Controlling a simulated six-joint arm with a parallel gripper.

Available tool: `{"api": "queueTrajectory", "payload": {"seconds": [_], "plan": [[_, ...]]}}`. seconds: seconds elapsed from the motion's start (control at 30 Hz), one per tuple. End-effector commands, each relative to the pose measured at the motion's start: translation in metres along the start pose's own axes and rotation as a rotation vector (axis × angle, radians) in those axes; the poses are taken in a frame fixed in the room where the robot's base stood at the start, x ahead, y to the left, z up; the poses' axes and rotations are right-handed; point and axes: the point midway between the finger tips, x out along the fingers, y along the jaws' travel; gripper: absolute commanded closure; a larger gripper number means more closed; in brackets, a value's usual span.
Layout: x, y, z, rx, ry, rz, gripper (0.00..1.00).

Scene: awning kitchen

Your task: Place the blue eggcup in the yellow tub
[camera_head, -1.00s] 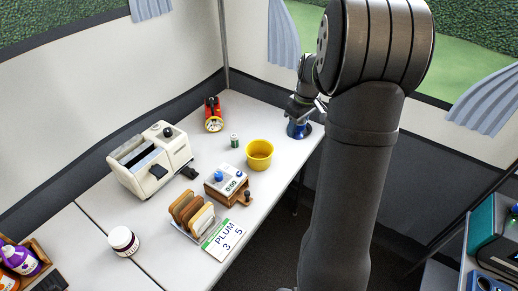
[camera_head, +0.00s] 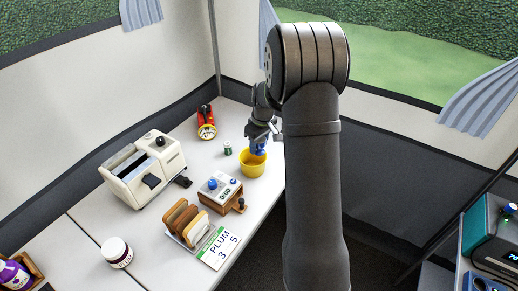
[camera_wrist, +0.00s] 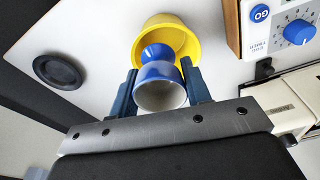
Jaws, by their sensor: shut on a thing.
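The blue eggcup (camera_wrist: 160,72) is between the two fingers of my gripper (camera_wrist: 160,90), which is shut on it. In the wrist view its pale inside faces the camera and its other end lies over the yellow tub (camera_wrist: 192,45). In the head view the eggcup (camera_head: 260,150) shows just below my gripper (camera_head: 260,138), at the opening of the yellow tub (camera_head: 253,169). The tub stands upright on the white table near its right edge. I cannot tell how deep the eggcup is inside it.
A timer box (camera_head: 221,190) with a blue knob stands in front of the tub. A small green can (camera_head: 227,149) and a red flashlight (camera_head: 206,123) stand to the left and behind. A cream toaster (camera_head: 144,170) is further left. A dark disc (camera_wrist: 59,70) lies beside the tub.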

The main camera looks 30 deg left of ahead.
Motion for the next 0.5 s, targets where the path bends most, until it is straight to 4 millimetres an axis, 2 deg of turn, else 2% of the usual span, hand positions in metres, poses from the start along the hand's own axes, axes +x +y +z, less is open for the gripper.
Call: {"api": "queueTrajectory", "payload": {"seconds": [0.1, 0.17, 0.5], "plan": [[0.019, 0.0, 0.003, 0.001, -0.002, -0.002, 0.79], [0.024, 0.0, 0.003, 0.001, -0.001, -0.001, 0.79], [0.027, 0.0, 0.004, 0.001, 0.0, -0.001, 0.79]]}}
